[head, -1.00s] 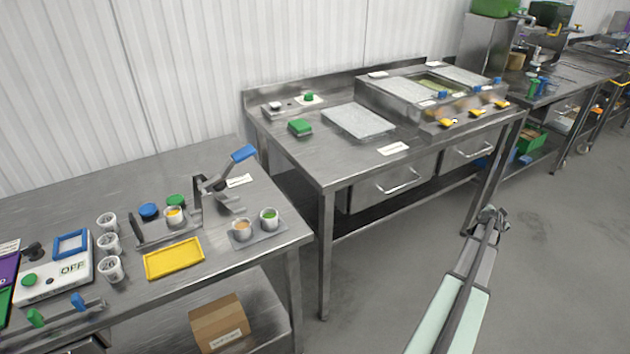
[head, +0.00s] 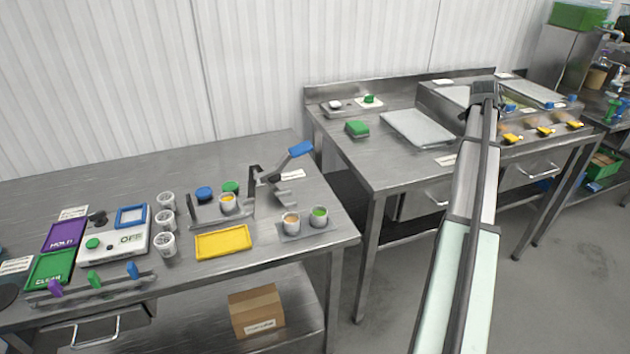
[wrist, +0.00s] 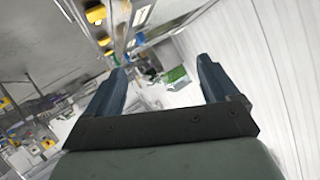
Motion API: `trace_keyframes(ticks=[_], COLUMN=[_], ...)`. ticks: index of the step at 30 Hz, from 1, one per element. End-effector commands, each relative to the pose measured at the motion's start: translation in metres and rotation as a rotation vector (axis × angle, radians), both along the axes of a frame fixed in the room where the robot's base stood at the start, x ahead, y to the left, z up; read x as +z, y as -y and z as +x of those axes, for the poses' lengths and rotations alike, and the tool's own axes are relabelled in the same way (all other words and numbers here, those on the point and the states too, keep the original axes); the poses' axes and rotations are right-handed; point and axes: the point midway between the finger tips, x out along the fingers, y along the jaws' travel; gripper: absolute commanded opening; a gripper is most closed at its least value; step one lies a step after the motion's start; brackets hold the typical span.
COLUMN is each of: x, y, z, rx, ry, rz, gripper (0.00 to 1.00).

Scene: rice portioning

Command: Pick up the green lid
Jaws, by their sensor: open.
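A round green lid (head: 230,187) lies on the left steel table in the head view, at the back of the small press stand. My gripper (head: 483,92) is far to the right, raised in front of the second steel table. The wrist view shows its fingers (wrist: 160,68) spread with nothing between them. I cannot make out the green lid in the wrist view.
The press's blue-handled lever (head: 301,149) rises right of the lid. A yellow tray (head: 223,242), two filled cups and several white cups (head: 166,222) stand nearby. The back of the left table (head: 130,175) is clear. A green box (head: 357,128) sits on the second table.

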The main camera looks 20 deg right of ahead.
Motion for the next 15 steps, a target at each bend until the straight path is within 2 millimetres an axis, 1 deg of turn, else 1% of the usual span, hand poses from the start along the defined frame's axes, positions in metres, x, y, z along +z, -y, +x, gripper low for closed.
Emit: trace_keyframes(ticks=[1,2,3,5,6,8,9,11,12,14,15], x=[0.019,0.026,0.032,0.038,0.037,0.035,0.031,0.024,0.018,0.008,0.002], y=[-0.025,-0.039,-0.057,-0.085,-0.104,-0.133,-0.152,-0.183,-0.203,-0.235,-0.256], z=[0.022,0.032,0.046,0.066,0.079,0.098,0.110,0.127,0.138,0.153,0.162], rx=[0.039,0.062,0.093,0.146,0.187,0.249,0.295,0.368,0.420,0.502,0.558], ry=[-0.018,-0.038,-0.067,-0.121,-0.163,-0.232,-0.284,-0.361,-0.415,-0.497,-0.550], rz=[-0.006,-0.008,-0.012,-0.017,-0.021,-0.029,-0.037,-0.048,-0.058,-0.073,-0.085], gripper=[0.88,0.88,0.88,0.88,0.88,0.88,0.88,0.88,0.88,0.88,0.88])
